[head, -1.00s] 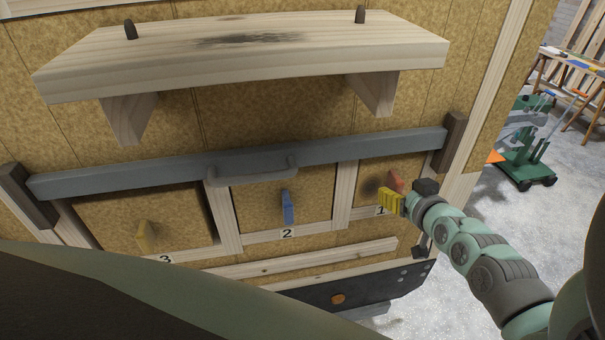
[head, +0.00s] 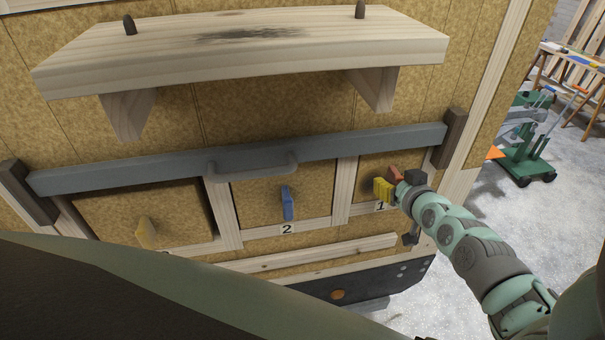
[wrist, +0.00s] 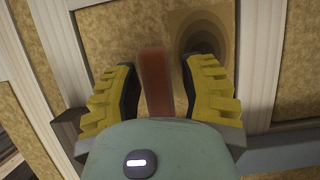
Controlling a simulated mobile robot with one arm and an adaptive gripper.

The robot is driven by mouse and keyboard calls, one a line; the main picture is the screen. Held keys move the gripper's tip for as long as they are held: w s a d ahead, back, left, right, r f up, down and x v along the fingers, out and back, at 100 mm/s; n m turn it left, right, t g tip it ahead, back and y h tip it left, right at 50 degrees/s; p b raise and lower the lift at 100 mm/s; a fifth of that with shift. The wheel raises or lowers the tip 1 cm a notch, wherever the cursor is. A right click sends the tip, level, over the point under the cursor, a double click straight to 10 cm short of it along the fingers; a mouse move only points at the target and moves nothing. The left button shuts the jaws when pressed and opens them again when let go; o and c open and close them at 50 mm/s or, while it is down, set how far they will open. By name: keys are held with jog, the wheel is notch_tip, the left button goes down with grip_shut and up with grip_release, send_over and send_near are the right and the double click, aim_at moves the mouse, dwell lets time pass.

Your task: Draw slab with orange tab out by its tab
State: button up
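The slab with the orange tab is the tan speckled panel (head: 372,170) above the number 1, at the right of the row in the head view. Its red-orange tab (head: 395,174) sticks out beside my gripper (head: 398,182). In the wrist view the tab (wrist: 154,82) stands upright between the two yellow fingers of my gripper (wrist: 157,72), with a gap on each side. The gripper is open around the tab, and its dark pads do not appear to touch it. The tab's lower end is hidden by the gripper body in the wrist view.
A grey bar (head: 330,149) with a handle (head: 253,168) crosses along the tops of the panels. A wooden shelf (head: 250,62) juts out above. Open floor (head: 480,215) lies right.

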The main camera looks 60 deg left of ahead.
grip_shut()
jog(key=shift+w+d+r, duration=0.1)
dwell(0.7)
jog(key=shift+d, duration=0.15)
jog(key=s+d+b, duration=0.1)
jog(key=s+d, duration=0.2)
jog(key=d, duration=0.3)
jog(key=shift+d, duration=0.3)
dwell(1.1)
